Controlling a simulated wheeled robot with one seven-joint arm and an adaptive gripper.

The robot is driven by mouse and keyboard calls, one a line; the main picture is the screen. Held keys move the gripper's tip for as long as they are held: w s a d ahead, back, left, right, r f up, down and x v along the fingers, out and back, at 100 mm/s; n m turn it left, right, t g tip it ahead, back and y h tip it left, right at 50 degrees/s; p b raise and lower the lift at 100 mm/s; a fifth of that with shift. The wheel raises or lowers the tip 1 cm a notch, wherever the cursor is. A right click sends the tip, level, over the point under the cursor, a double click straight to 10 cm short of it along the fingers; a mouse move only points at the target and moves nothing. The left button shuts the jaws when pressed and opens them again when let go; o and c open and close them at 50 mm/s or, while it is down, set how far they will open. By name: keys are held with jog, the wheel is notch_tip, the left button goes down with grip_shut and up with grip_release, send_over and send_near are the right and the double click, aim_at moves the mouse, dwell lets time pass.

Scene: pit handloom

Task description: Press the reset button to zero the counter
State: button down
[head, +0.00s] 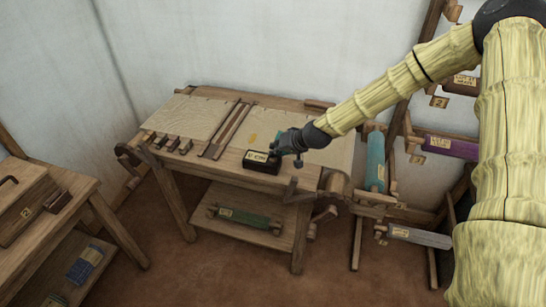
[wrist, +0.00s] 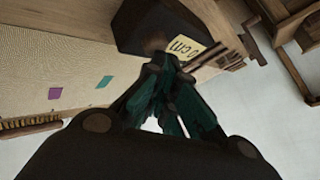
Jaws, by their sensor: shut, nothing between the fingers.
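The counter is a small dark box (head: 261,165) on the front part of the wooden loom table. It also shows in the wrist view (wrist: 133,22), with a pale label (wrist: 188,54) that reads "cm" after a partly hidden figure. My gripper (head: 279,151) is at the right end of the counter, close above it. In the wrist view my fingers (wrist: 160,64) are shut and empty, with their tips against or just short of the box. A small brownish patch (wrist: 154,46) shows at the tips. I cannot tell whether it is the reset button or whether I touch it.
Small dark blocks (head: 172,144) and long wooden bars (head: 227,130) lie left of the counter on the table (head: 215,165). A green roll (head: 245,217) lies on the lower shelf. A rack with coloured rolls (head: 375,162) stands at the right.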

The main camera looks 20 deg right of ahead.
jog(key=shift+r+p, duration=0.45)
jog(key=shift+r, duration=0.5)
notch_tip(320, 180, up, 5)
jog(key=p, duration=0.3)
dwell(0.8)
